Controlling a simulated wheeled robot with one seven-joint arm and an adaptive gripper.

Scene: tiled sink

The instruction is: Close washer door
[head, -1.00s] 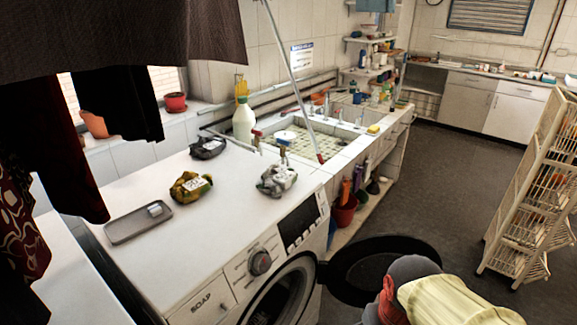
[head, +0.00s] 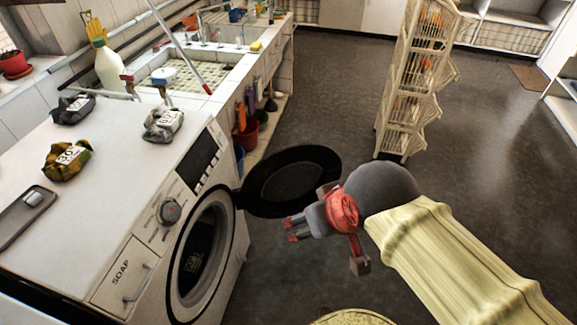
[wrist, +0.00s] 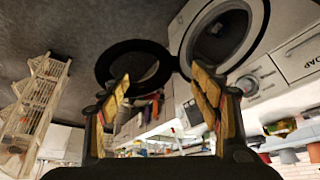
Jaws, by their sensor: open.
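The white washer (head: 150,200) stands at the left in the head view, its round opening (head: 203,255) facing right with a dark item inside. Its black round door (head: 290,182) stands wide open, swung out to the right from the hinge side. My gripper (head: 290,228) is open and empty, just below and in front of the door in the head view, with its fingers pointing left toward the washer. In the wrist view my gripper (wrist: 160,95) shows two spread fingers, with the door (wrist: 135,65) beyond them and the washer opening (wrist: 220,35) at upper right. I see no contact with the door.
Wrapped packets (head: 66,160) and a tray (head: 25,215) lie on the washer top. A tiled sink (head: 190,75) with buckets below stands behind it. A cream rack (head: 410,90) stands on the floor beyond the door. The floor to the right is mostly clear.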

